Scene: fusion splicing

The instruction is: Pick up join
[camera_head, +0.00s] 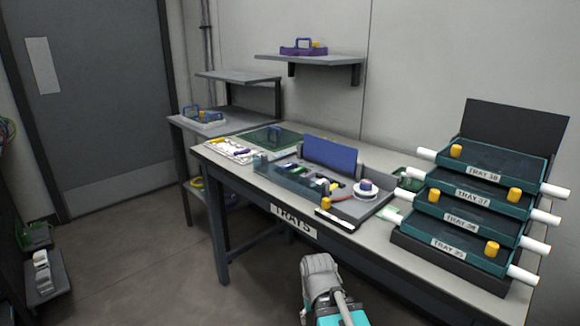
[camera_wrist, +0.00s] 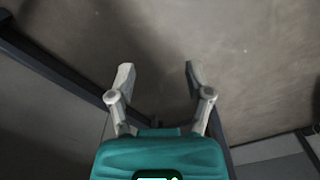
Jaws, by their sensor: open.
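I cannot tell which item is the join; nothing in either view can be surely identified as it. On the workbench (camera_head: 268,191), a grey work tray (camera_head: 372,208) holds several small pieces, including green, yellow and white ones, too small to name. My gripper (camera_wrist: 158,76) is open and empty in the wrist view, with its two fingers apart over bare floor. In the head view my arm is in front of the bench, low in the picture, apart from the items on top.
Stacked teal trays (camera_head: 478,191) with white side handles and yellow knobs fill the bench's right end. A blue panel (camera_head: 330,154) stands behind the work tray. A green mat (camera_head: 258,137) lies farther left. A wall shelf (camera_head: 312,59) hangs above. Floor in front is clear.

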